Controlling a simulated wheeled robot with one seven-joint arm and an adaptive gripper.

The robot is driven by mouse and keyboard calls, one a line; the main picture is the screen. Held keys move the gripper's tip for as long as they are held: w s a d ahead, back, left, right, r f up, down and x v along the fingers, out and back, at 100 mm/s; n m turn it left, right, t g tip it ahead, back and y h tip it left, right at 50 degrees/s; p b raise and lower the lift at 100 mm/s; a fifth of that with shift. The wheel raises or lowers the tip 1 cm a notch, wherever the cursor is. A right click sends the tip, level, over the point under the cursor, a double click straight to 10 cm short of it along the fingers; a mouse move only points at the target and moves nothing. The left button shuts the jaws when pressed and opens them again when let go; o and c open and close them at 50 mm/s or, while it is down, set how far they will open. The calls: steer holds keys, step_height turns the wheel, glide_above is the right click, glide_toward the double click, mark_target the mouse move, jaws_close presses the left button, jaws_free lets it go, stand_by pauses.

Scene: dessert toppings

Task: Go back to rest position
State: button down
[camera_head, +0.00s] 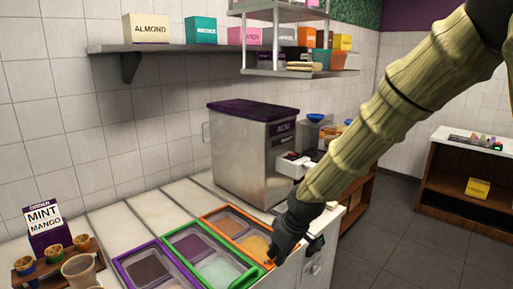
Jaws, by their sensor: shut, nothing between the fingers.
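My gripper (271,260) is black and shows at the lower middle, at the end of my beige-sleeved arm. It points down and is shut with nothing in it. Its tips are at the right edge of the orange-rimmed tray (213,211), which holds an orange topping and a paler one. I cannot tell whether the tips touch the tray.
A green-rimmed tray (168,239) and a purple-rimmed tray (120,268) lie left of it. The steel acai machine (247,155) stands behind. An order sign (43,218) and several cups are at lower left. A shelf (170,48) with boxes hangs above. Floor (400,250) is clear at right.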

steer(key=s+d+f+m+g, duration=0.15)
steer(key=s+f, duration=0.25)
steer(key=f, duration=0.4)
steer(key=s+d+f+m, duration=0.15)
steer(key=s+f, duration=0.25)
steer(key=f, duration=0.4)
steer(key=s+d+f+m, duration=0.1)
steer(key=s+d+f, duration=0.2)
steer(key=f, duration=0.5)
steer(key=s+d+f+m+h, duration=0.1)
steer(key=s+d+f, duration=0.2)
steer(key=s, duration=0.5)
steer(key=s+d+f+m+g+h, duration=0.1)
steer(key=s+d+f, duration=0.3)
steer(key=s, duration=0.5)
steer(key=s+d+f+m+h, duration=0.1)
steer(key=s+d+f+m, duration=0.2)
steer(key=s+f, duration=0.4)
steer(key=shift+s+d, duration=0.35)
steer(key=shift+s, duration=0.55)
steer(key=shift+f+g, duration=0.1)
steer(key=shift+g, duration=0.15)
